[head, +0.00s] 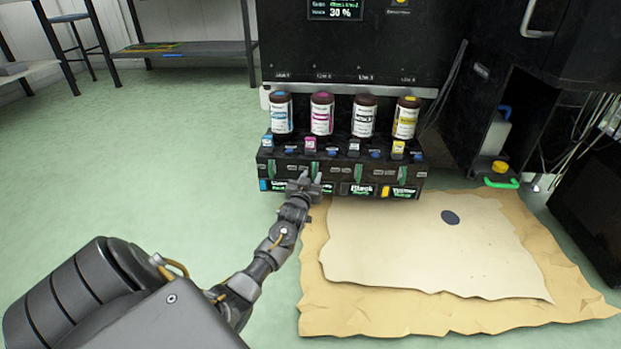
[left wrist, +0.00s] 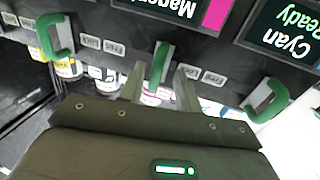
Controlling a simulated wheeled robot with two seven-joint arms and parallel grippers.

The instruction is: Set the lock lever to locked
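A row of green lock levers sits on the front of the black ink unit (head: 340,178). In the left wrist view, which is upside down, the middle lever (left wrist: 161,62) is by the Magenta display. Another lever (left wrist: 56,36) is to the left and a third (left wrist: 268,100) is to the right, near the Cyan display (left wrist: 288,38) reading Ready. Small Lock and Free labels (left wrist: 201,75) sit beside the levers. My left gripper (head: 304,181) is at the unit's front, open, its two fingers (left wrist: 161,78) on either side of the middle lever; contact cannot be told. My right gripper is out of view.
Four ink bottles, cyan (head: 281,116), magenta (head: 322,117), black (head: 364,118) and yellow (head: 406,119), stand on the unit. Brown paper (head: 325,315) and a cream sheet (head: 420,255) lie on the floor at right. The green floor at left is clear.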

